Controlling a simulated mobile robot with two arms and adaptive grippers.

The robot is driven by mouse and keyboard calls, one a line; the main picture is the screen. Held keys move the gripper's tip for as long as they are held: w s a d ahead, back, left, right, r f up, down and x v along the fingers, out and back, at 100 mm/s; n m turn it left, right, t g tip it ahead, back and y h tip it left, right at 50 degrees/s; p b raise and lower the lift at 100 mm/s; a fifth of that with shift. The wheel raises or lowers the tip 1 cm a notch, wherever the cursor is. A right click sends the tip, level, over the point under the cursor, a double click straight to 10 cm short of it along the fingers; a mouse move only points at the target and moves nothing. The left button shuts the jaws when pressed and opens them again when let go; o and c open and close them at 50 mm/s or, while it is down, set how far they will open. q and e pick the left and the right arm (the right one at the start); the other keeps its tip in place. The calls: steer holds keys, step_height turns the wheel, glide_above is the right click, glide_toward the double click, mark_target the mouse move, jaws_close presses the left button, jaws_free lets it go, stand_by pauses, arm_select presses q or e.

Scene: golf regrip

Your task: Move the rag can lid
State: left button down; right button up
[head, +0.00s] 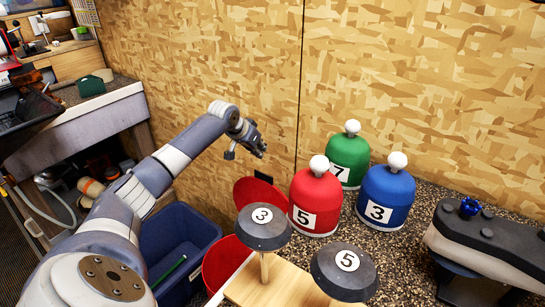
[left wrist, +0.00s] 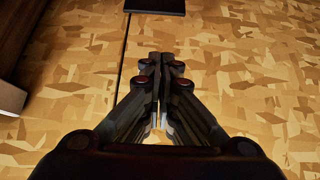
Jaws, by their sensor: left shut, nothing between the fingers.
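The red rag can (head: 222,268) stands low, beside the counter and the blue bin. Its round red lid (head: 258,194) is raised and tilted up behind the can, near the wall. My left gripper (head: 260,150) is above the lid, in front of the wood-patterned wall, and apart from the lid. It is shut and empty. In the left wrist view its fingers (left wrist: 160,60) are together, with only wall behind them. My right gripper does not show.
A blue bin (head: 178,240) stands left of the can. On the speckled counter are red (head: 314,195), green (head: 347,160) and blue (head: 386,195) domed covers. Dark numbered knobs (head: 263,227) stand on a wooden block. A dark grey device (head: 490,245) is at right.

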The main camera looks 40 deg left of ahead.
arm_select(q)
steer(key=shift+w, duration=0.3)
steer(key=shift+w+f, duration=0.1)
steer(key=shift+f, duration=0.05)
steer(key=d+x, duration=0.1)
steer(key=x, duration=0.8)
steer(key=s, duration=0.1)
steer(key=s+p, duration=0.1)
steer(key=s, duration=0.1)
steer(key=s+p, duration=0.1)
steer(key=shift+s+a, duration=0.15)
steer(key=shift+a, duration=0.1)
